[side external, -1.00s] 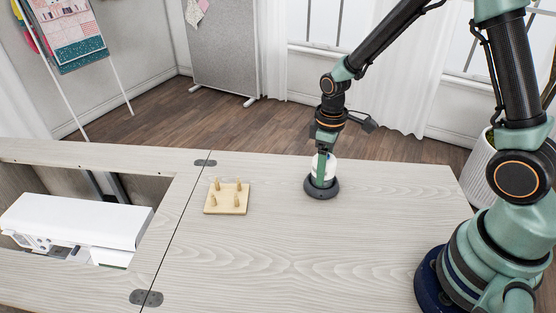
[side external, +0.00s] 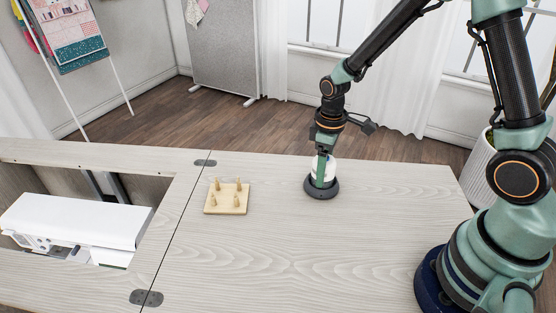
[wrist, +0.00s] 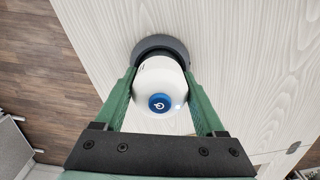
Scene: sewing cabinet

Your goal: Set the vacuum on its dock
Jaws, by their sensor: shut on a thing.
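The vacuum (side external: 328,168) is a small white rounded body; in the wrist view the vacuum (wrist: 160,80) shows a blue button with a white mark on its near end. The dock (side external: 320,192) is a dark grey round base on the cabinet top, and in the wrist view the dock (wrist: 160,43) shows as a dark ring behind the vacuum. My gripper (side external: 321,180) reaches down at the dock. In the wrist view my gripper (wrist: 158,90) has its green fingers shut on both sides of the vacuum. The vacuum is at the dock; whether its underside touches is hidden.
A wooden board with several pegs (side external: 227,198) lies left of the dock. A white sewing machine (side external: 75,220) sits in the cabinet opening at the left. The cabinet top (side external: 290,255) is clear in front. Its far edge runs close behind the dock.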

